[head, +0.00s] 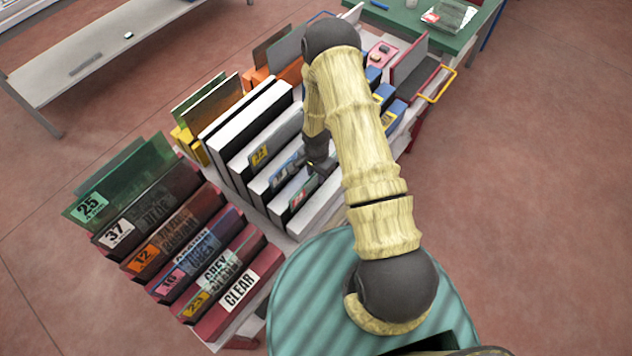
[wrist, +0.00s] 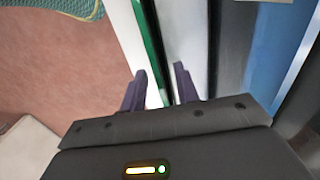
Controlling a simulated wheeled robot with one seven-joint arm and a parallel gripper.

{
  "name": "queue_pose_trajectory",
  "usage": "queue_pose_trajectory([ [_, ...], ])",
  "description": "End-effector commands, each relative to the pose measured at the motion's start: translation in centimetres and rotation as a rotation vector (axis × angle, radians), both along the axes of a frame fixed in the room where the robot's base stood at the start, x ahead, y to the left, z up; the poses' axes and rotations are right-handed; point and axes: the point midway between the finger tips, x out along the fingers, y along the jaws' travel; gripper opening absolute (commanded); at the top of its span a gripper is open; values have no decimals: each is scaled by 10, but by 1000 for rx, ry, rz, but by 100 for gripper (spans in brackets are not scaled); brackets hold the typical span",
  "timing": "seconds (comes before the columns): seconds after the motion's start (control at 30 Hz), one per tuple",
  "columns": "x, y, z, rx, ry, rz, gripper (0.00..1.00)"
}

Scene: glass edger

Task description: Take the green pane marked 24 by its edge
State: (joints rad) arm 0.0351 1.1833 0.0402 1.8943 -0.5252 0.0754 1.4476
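A green pane with a pinkish label (head: 299,198) stands in a slot of the white rack, partly hidden by my arm; its number is too small to read. My gripper (head: 318,168) is over this rack, just above and beside that pane. In the wrist view, my gripper (wrist: 161,74) is open, with its two dark fingers apart. A thin green pane edge (wrist: 150,45) runs between the fingertips in the picture. I cannot tell whether the fingers reach down past the edge or touch it. Another green pane, marked 25 (head: 125,185), stands in the left rack.
Blue panes (head: 287,168) and a pane with a yellow label (head: 259,155) stand close by between the white dividers (head: 318,208). The left rack has labelled dividers, one reading CLEAR (head: 239,290). A green table (head: 440,25) is at the back and a grey bench (head: 90,60) at left.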

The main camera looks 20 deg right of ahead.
Motion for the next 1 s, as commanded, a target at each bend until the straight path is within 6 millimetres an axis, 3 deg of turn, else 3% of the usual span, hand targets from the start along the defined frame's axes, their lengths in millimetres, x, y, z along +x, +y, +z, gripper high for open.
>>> queue_pose_trajectory([
  [0.6, 0, 0, -4, 1, -1, 1, 31],
  [0.77, 0, 0, -4, 1, -1, 1, 0],
  [1.0, 1, 0, -3, 0, -2, 1, 0],
])
